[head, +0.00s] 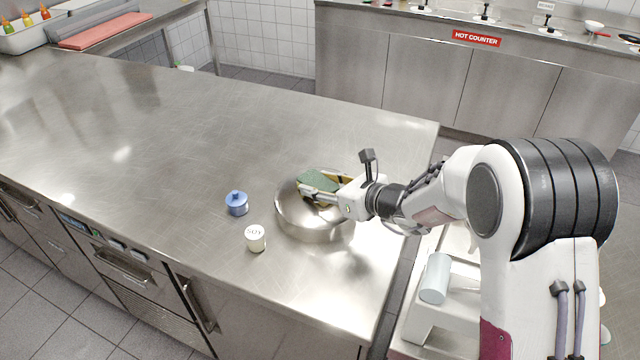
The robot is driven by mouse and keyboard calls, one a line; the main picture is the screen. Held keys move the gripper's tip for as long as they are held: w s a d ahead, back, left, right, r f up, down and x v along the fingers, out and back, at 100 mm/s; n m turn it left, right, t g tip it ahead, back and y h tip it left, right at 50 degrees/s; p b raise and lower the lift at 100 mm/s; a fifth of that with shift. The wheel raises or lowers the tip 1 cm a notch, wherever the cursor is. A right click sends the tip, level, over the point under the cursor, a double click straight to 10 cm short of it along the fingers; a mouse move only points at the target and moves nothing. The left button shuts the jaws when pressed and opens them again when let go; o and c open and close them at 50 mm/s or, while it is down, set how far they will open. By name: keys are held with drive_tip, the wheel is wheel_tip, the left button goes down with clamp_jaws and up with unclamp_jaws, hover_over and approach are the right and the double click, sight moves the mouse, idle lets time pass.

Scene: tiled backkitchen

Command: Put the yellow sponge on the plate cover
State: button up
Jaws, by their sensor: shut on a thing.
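The sponge (318,180) shows a green top face and a little yellow along its side. My gripper (325,189) is shut on it, reaching in from the right. The round, shiny steel plate cover (305,224) stands on the steel worktop near its right end. The sponge and the gripper's fingers are over the cover's top and hide part of it. I cannot tell whether the sponge touches the cover.
A blue lidded pot (237,203) and a small white labelled jar (255,238) stand left of the cover on the worktop (150,130). The worktop's left and back are clear. A hot counter (420,75) stands beyond an aisle.

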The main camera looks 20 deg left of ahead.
drive_tip(key=shift+f, duration=0.15)
drive_tip(key=o, duration=0.7)
drive_tip(key=shift+d+r, duration=0.15)
drive_tip(key=shift+r, duration=0.05)
drive_tip(key=shift+v, duration=5.85)
drive_tip(key=shift+s, duration=0.1)
drive_tip(key=shift+r, duration=0.1)
